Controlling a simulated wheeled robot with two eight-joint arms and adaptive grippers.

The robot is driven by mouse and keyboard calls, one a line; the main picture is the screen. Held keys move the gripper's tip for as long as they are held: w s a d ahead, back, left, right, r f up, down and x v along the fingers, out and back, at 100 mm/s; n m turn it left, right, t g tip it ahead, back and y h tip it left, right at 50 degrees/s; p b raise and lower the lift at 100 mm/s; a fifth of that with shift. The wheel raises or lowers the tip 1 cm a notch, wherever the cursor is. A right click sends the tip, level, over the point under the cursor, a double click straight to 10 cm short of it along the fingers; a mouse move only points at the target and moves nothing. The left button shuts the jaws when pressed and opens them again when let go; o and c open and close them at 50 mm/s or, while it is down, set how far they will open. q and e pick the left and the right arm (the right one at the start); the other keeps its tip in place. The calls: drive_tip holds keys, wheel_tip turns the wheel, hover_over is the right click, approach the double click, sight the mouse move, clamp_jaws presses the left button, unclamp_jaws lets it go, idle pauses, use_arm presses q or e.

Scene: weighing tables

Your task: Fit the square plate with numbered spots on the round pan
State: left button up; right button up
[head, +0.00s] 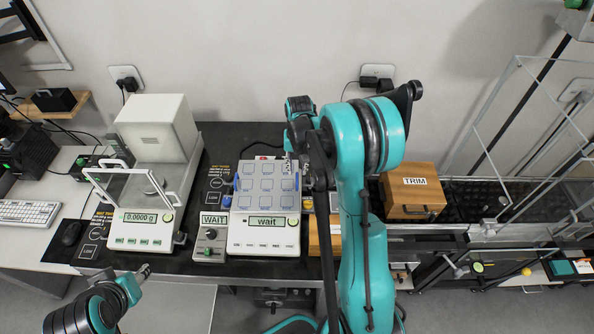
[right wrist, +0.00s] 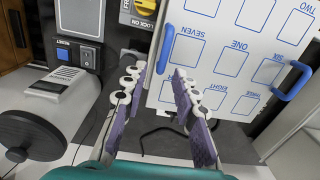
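The square plate (head: 267,185) is white with blue-outlined, numbered spots and a blue handle on each of two opposite sides. It lies over the top of the scale (head: 264,232), whose display reads "wait". No round pan shows there; whatever is under the plate is hidden. The plate fills the top of the right wrist view (right wrist: 215,62). My right gripper (head: 298,163) is at the plate's right side. In the right wrist view its fingers (right wrist: 158,78) are apart, with the near blue handle (right wrist: 167,50) between and just beyond the tips. My left gripper (head: 143,271) is low at left, away from the plate; its opening is unclear.
A balance with a glass shield (head: 146,215) stands left of the scale, reading 0.0000 g. A small "WAIT" box (head: 211,236) stands between them. A wooden "TRIM" box (head: 412,190) is right of my right arm. A clear-walled frame (head: 530,130) stands far right.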

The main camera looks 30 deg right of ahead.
wheel_tip(320, 180, up, 9)
drive_tip(key=p, duration=0.2)
drive_tip(key=s+a+r+n+t, duration=0.3)
drive_tip(key=s+a+r+t, duration=0.1)
drive_tip(key=s+a+r, duration=0.55)
drive_tip(key=s+a+f+n+t, duration=0.1)
drive_tip(key=s+a+n+t, duration=0.1)
drive_tip(key=s+a, duration=0.4)
drive_tip(key=s+t, duration=0.1)
drive_tip(key=s, duration=0.2)
drive_tip(key=shift+s+f+n, duration=0.15)
drive_tip(key=shift+s+n, duration=0.1)
drive_tip(key=shift+n, duration=0.15)
